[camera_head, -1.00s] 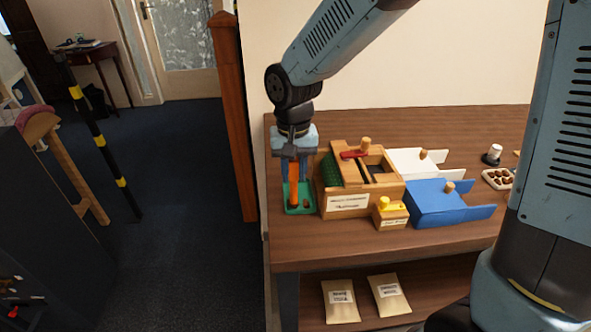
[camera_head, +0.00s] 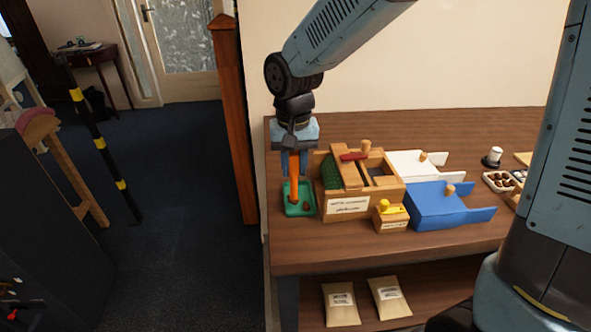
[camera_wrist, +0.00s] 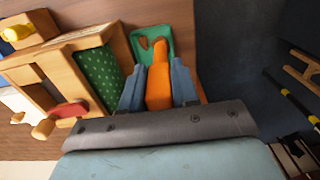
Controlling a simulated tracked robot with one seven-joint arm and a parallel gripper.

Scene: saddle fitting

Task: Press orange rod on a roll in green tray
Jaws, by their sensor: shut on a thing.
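An orange rod (camera_head: 294,180) is upright in my gripper (camera_head: 294,163), which is shut on it. In the wrist view the orange rod (camera_wrist: 159,82) sits between the two blue fingers of my gripper (camera_wrist: 159,88). The green tray (camera_head: 291,210) lies on the table's left end below the gripper. A small brown roll (camera_head: 306,207) lies in the tray to the right of the rod's lower end. The wrist view shows a brown roll (camera_wrist: 143,42) beside the rod's tip in the green tray (camera_wrist: 165,32). I cannot tell whether the rod touches a roll or the tray floor.
A wooden box (camera_head: 348,206) stands right of the tray, with a small labelled box (camera_head: 390,216) in front. A blue box (camera_head: 435,207) and a white box (camera_head: 405,163) are further right. A wooden post (camera_head: 232,120) stands left of the table. The table's front strip is clear.

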